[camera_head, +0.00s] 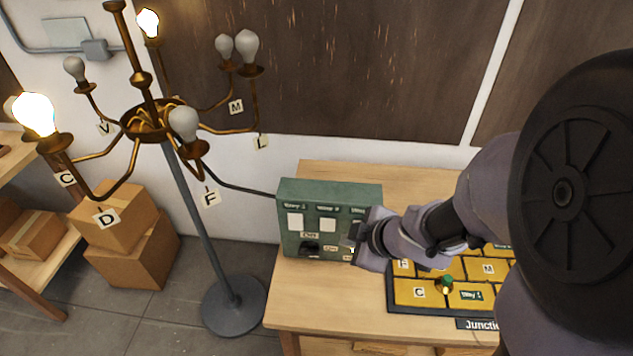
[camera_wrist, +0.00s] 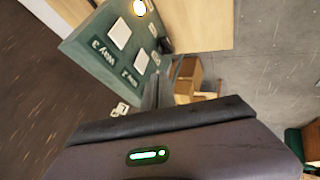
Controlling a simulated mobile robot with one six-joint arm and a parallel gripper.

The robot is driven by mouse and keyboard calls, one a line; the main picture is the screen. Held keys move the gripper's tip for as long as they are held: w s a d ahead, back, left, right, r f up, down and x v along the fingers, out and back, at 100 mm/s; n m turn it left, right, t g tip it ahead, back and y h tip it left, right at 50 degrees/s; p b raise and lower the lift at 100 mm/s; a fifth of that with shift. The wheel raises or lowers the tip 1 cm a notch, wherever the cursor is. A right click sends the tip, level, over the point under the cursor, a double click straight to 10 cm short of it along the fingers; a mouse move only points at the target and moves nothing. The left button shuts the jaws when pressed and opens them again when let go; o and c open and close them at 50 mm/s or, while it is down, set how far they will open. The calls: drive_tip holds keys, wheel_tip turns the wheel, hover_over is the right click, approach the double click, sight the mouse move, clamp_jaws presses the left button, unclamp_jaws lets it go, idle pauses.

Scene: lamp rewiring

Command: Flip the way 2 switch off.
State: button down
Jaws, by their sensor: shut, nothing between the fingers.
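The green switch box (camera_head: 333,190) stands on the wooden table with several labelled white switch plates on its face. The middle plate (camera_head: 327,225), under a label that seems to read Way 2, is clear in the head view. In the wrist view, the way 2 plate (camera_wrist: 141,61) shows beside the way 3 plate (camera_wrist: 120,33). I cannot tell which way the switch is set. My gripper (camera_head: 364,240) is shut and empty in front of the box's right side, hiding part of it. In the wrist view, my fingers (camera_wrist: 151,92) are close to the box; contact is unclear.
The brass lamp (camera_head: 150,120) stands left of the table; two bulbs glow, the others look unlit. A junction tray (camera_head: 400,308) with yellow labelled blocks lies right of the box. Cardboard boxes (camera_head: 133,255) stand on the floor at left. The table's front left is clear.

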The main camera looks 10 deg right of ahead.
sight(327, 225)
drive_tip(key=w+f+b, duration=0.2)
drive_tip(key=w+f, duration=0.5)
drive_tip(key=w, duration=0.2)
drive_tip(key=shift+w+a+b, duration=0.35)
drive_tip(key=shift+a, duration=0.1)
drive_tip(key=shift+f, duration=0.1)
drive_tip(key=shift+w+d+r+p, duration=0.15)
drive_tip(key=shift+r+p, duration=0.1)
drive_tip(key=shift+p, duration=0.2)
drive_tip(key=shift+w+f, duration=0.1)
drive_tip(key=shift+w, duration=0.05)
